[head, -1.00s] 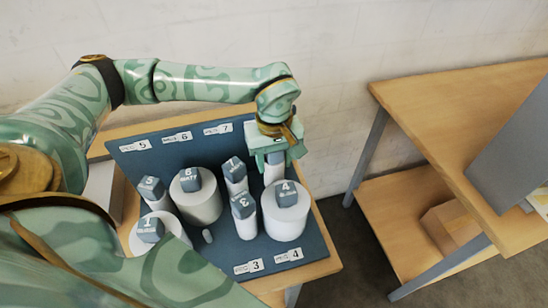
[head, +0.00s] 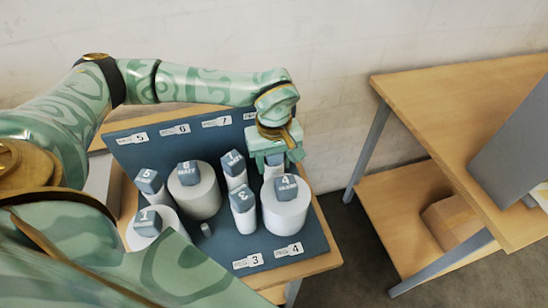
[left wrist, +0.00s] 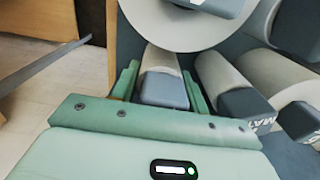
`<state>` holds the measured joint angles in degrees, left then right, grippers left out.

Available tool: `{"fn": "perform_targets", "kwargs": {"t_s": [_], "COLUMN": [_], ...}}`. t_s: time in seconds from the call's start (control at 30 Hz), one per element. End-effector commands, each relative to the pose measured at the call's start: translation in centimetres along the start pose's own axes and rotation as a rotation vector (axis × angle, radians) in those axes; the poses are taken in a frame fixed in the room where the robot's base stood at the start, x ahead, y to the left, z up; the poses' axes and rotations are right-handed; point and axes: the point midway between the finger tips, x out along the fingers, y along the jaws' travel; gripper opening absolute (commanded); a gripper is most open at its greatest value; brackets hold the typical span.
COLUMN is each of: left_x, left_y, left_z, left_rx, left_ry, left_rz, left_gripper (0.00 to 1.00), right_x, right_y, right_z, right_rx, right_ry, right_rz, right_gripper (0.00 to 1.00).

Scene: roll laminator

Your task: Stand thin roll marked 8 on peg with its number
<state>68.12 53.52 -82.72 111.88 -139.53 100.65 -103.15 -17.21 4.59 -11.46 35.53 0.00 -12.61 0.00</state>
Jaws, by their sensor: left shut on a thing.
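My left gripper (head: 274,163) points down at the board's back right corner. It is shut on a thin white roll (head: 273,172). In the left wrist view, the roll (left wrist: 160,60) with its grey-blue cap lies between the fingers (left wrist: 161,85). Its number cannot be read. The gripper partly covers a label (head: 249,116) right of the 7 label; its number is hidden. The roll's foot and any peg under it are hidden behind the thick roll marked 4 (head: 285,213). My right gripper is not in view.
The blue peg board (head: 222,252) carries several other rolls: thick ones, including one at the middle left (head: 197,200), and thin ones, including one marked 3 (head: 245,218). A short bare peg (head: 206,230) stands near the front. Another wooden table (head: 450,95) stands right.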

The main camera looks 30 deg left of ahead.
Motion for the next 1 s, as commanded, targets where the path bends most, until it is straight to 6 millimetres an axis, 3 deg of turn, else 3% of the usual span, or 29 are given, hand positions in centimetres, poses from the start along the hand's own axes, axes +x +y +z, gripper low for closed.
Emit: {"fn": "perform_targets", "kwargs": {"t_s": [0.27,0.3,0.37,0.7,1.0], "left_x": [0.1,0.1,0.1,-0.1,-3.0], "left_y": [0.0,0.0,0.0,0.0,0.0], "left_z": [0.0,0.0,0.0,0.0,0.0], "left_rx": [0.000,0.000,0.000,-0.001,0.000], "left_ry": [0.000,0.000,0.000,0.000,0.002], "left_rz": [0.000,0.000,0.000,0.000,0.001], "left_gripper": [0.21,0.56,0.70,0.70,0.70], "right_x": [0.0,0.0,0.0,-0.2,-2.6], "right_y": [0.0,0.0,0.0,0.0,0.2], "right_z": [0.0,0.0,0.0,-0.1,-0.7], "right_rx": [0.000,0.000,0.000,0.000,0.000], "right_ry": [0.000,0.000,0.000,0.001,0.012], "right_rz": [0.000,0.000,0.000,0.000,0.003], "right_gripper": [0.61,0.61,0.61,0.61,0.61]}}
